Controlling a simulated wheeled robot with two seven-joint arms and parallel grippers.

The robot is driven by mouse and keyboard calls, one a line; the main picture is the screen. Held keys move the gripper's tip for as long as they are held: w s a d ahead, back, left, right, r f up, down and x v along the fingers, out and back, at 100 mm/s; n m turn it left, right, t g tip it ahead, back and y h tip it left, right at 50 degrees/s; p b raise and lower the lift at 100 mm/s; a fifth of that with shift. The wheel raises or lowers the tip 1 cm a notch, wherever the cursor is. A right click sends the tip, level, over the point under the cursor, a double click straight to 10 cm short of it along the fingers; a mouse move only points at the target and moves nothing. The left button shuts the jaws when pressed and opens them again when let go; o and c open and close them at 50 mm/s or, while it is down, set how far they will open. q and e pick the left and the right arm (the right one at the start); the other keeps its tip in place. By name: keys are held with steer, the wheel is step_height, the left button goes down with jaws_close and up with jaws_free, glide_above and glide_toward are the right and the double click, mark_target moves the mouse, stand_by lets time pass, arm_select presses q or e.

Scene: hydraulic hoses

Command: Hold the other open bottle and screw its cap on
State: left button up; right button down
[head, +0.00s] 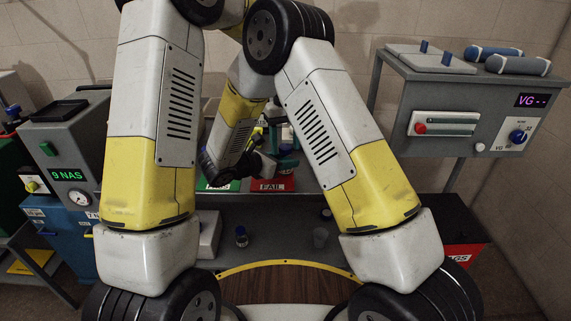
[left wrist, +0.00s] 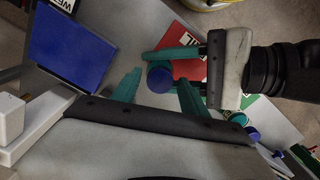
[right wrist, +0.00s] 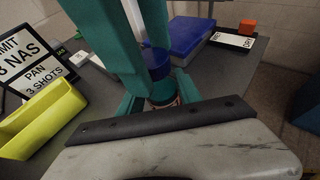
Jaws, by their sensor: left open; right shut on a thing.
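In the right wrist view my right gripper (right wrist: 160,92) is shut on a small bottle (right wrist: 163,95) that has a blue cap (right wrist: 157,62) at its top. How far the cap is threaded I cannot tell. The teal fingers of my left gripper (right wrist: 146,66) come down from above, close around the cap. In the left wrist view my left gripper (left wrist: 160,78) has its fingers apart, with a blue cap between the tips. My right gripper reaches in from the right there. In the head view my arms hide most of this.
A red FAIL mat (head: 272,184), a yellow bin (right wrist: 40,118) and a blue box (right wrist: 188,38) are nearby.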

arm_select(q)
jaws_close()
steer(key=m, duration=1.1)
steer(key=shift+m, duration=0.3)
steer(key=shift+o, duration=0.8)
jaws_free()
step_height(320, 180, up, 12)
